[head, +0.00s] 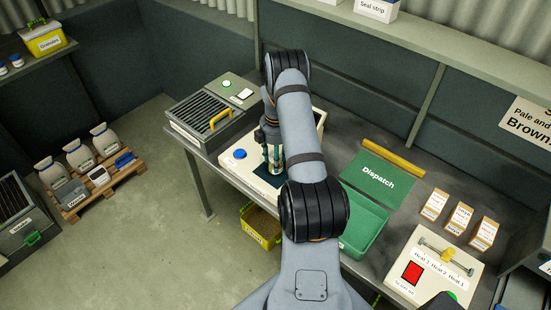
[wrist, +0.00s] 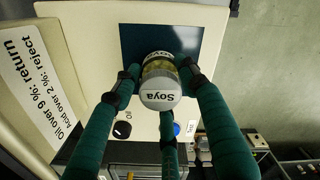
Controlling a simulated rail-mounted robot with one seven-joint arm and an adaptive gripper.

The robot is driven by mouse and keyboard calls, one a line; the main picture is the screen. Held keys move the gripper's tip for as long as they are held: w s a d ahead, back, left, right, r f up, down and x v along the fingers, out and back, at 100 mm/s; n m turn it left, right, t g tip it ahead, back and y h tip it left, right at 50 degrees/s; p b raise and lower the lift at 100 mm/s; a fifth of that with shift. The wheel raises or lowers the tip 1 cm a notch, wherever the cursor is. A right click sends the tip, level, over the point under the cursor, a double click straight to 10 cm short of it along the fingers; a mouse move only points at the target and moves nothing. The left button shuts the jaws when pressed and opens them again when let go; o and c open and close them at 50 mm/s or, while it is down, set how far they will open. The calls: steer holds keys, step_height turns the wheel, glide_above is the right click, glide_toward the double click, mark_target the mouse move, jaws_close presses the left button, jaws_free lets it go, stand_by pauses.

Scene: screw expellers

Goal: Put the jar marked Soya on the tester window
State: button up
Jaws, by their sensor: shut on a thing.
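The Soya jar (wrist: 160,87) has a pale lid marked Soya and yellowish contents. My gripper (wrist: 161,72) is shut on it, with green fingers around its sides. The tester is a cream box (head: 229,163) with a blue button and a dark blue square window (wrist: 205,38). In the wrist view the jar overlaps the lower middle of the window. In the head view my gripper (head: 274,165) points down over the window (head: 262,182), and my arm hides part of the tester. I cannot tell whether the jar's base touches the window.
A grey grated unit with a yellow handle (head: 220,118) stands left of the tester. A green Dispatch tray (head: 365,232) is on the right, with several small cartons (head: 460,217) and a heat control panel (head: 436,268) beyond. A yellow bin (head: 261,228) is below the bench.

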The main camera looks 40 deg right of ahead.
steer(key=shift+f, duration=0.2)
steer(key=o, duration=1.2)
steer(key=shift+r, duration=0.15)
steer(key=shift+r, duration=0.2)
step_height(320, 180, up, 12)
steer(key=b, duration=0.3)
steer(key=shift+f+b, duration=0.1)
steer(key=shift+b, duration=0.25)
steer(key=shift+f, duration=0.1)
